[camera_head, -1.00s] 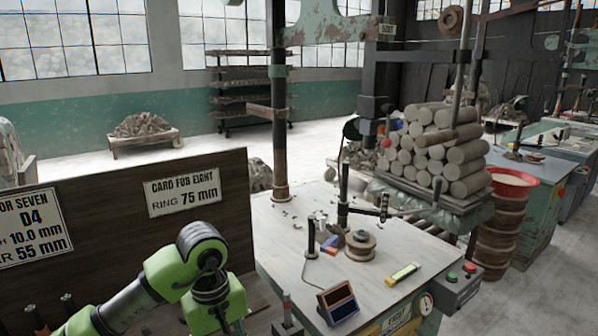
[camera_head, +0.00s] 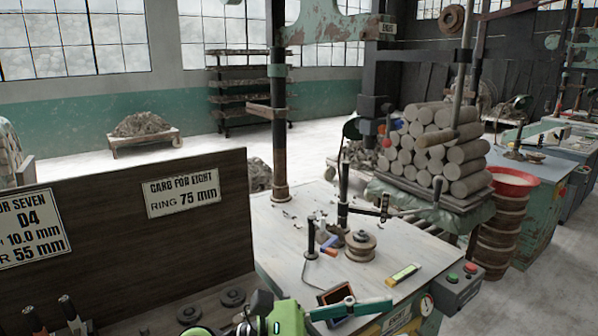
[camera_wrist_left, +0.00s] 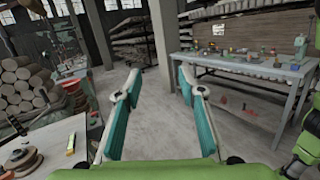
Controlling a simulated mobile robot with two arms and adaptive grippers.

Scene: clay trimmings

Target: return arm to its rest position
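My left arm and gripper show at the bottom edge of the head view, with the teal-padded fingers (camera_head: 352,305) pointing right over the front of the workbench (camera_head: 285,240). In the left wrist view the same gripper (camera_wrist_left: 160,82) is open, its two teal pads well apart. Only bare floor shows between the pads, and nothing is held. My right gripper is in neither view.
On the bench stand a round spool-like part (camera_head: 360,246), a yellow-marked tool (camera_head: 403,274) and a small framed display (camera_head: 336,296), partly hidden by my gripper. A dark signboard (camera_head: 110,225) stands left. The wrist view shows open floor (camera_wrist_left: 150,125) and another bench (camera_wrist_left: 245,66).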

